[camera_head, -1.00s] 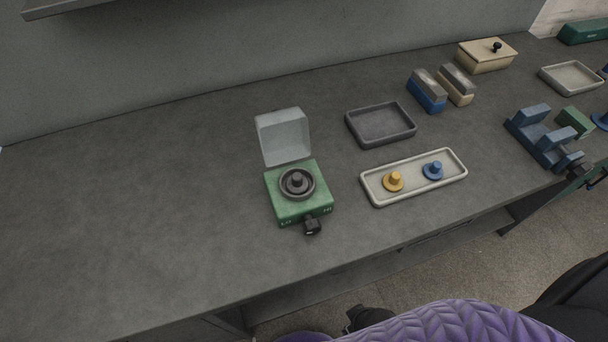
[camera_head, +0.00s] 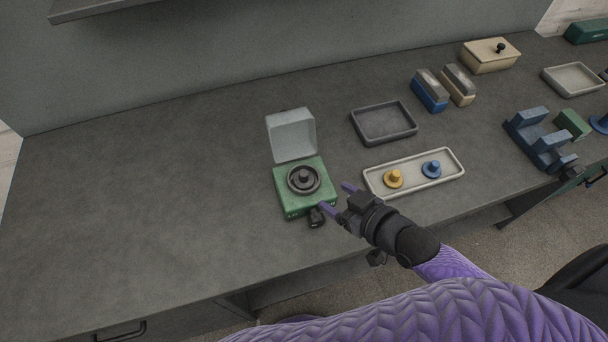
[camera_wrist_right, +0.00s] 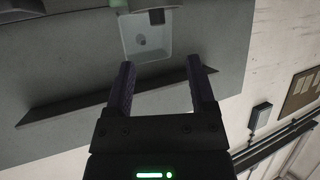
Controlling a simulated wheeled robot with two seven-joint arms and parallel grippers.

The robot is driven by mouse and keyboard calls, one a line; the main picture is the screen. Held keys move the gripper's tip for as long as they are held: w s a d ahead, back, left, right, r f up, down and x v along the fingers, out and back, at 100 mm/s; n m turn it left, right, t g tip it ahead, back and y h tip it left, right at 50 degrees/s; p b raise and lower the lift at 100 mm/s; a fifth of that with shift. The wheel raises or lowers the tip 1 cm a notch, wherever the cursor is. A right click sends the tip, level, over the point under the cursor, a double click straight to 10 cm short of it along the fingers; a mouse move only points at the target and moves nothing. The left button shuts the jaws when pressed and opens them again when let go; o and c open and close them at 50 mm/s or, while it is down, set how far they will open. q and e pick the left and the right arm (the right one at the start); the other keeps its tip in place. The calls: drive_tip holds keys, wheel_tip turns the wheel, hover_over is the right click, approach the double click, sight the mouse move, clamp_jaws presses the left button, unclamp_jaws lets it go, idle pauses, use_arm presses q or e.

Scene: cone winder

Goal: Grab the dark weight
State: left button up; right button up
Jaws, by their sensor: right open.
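The dark weight (camera_head: 304,177) is a round disc with a knob on top, seated in a dark ring on the green box (camera_head: 290,206). The box's pale translucent lid (camera_head: 291,136) stands open behind it. My right gripper (camera_head: 336,198) is open and empty, at the right front of the green box, with its purple fingers pointing toward it. It is apart from the weight. In the right wrist view the open fingers (camera_wrist_right: 160,62) have nothing between them; I cannot make out the weight there. My left gripper is not in view.
A black knob (camera_head: 316,217) sticks out at the box's front, close to a fingertip. A pale tray (camera_head: 412,186) with a yellow and a blue knobbed weight lies to the right. A dark empty tray (camera_head: 384,137) is behind. The bench is clear to the left.

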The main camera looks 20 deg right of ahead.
sight(307, 176)
drive_tip(key=b+x, duration=0.3)
drive_tip(key=x, duration=0.7)
drive_tip(key=shift+w+d, duration=0.15)
drive_tip(key=shift+d, duration=0.05)
drive_tip(key=shift+c, duration=0.4)
clamp_jaws()
